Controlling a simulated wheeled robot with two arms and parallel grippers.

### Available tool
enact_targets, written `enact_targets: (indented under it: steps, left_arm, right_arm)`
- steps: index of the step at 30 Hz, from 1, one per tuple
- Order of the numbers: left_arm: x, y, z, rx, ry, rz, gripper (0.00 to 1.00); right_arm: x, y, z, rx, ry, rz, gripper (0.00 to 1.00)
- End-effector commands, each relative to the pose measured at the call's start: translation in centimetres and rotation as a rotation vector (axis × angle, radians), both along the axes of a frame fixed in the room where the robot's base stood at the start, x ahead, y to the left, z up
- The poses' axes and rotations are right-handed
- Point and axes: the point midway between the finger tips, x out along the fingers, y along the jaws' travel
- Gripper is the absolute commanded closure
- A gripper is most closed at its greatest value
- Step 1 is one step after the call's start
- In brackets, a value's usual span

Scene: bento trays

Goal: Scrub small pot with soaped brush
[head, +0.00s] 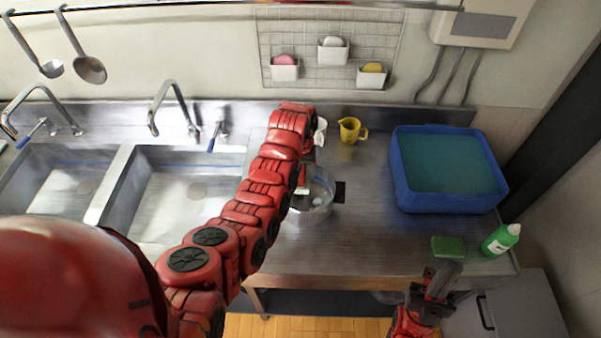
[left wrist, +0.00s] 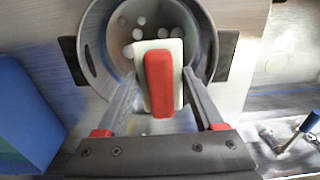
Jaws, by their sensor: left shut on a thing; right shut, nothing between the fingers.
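The small metal pot (head: 318,212) with black side handles stands on the steel counter right of the sinks. It also shows in the left wrist view (left wrist: 91,50), with several pale round spots inside. My left gripper (left wrist: 160,82) is shut on the brush (left wrist: 159,85), which has a red back and a white lower part. The brush is over the pot's opening; I cannot tell whether it touches the inside. In the head view the brush (head: 302,180) shows partly, and my left arm hides most of the gripper. My right gripper (head: 437,282) is shut and empty at the counter's front edge.
A blue tub of water (head: 403,190) stands at the right. A green sponge (head: 448,247) and a green bottle (head: 501,240) are near the front right. A yellow jug (head: 351,130) stands at the back. Two sinks (head: 117,200) lie left. Counter between pot and tub is clear.

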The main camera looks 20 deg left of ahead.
Motion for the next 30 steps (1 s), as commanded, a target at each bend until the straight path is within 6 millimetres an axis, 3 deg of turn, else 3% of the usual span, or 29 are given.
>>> enact_targets:
  steps: [11, 24, 30]
  left_arm:
    - [-0.2, 0.1, -2.7, 0.0, 0.0, 0.003, 0.91]
    - [-0.2, 0.1, -7.1, 0.0, 0.0, 0.003, 0.91]
    - [-0.1, 0.1, -7.5, -0.001, -0.005, 0.003, 0.91]
  right_arm:
    - [0.0, 0.0, -0.5, 0.0, 0.0, 0.0, 1.0]
    - [0.0, 0.0, -2.5, 0.0, 0.0, 0.0, 1.0]
    - [0.0, 0.0, -2.7, 0.0, 0.0, 0.0, 1.0]
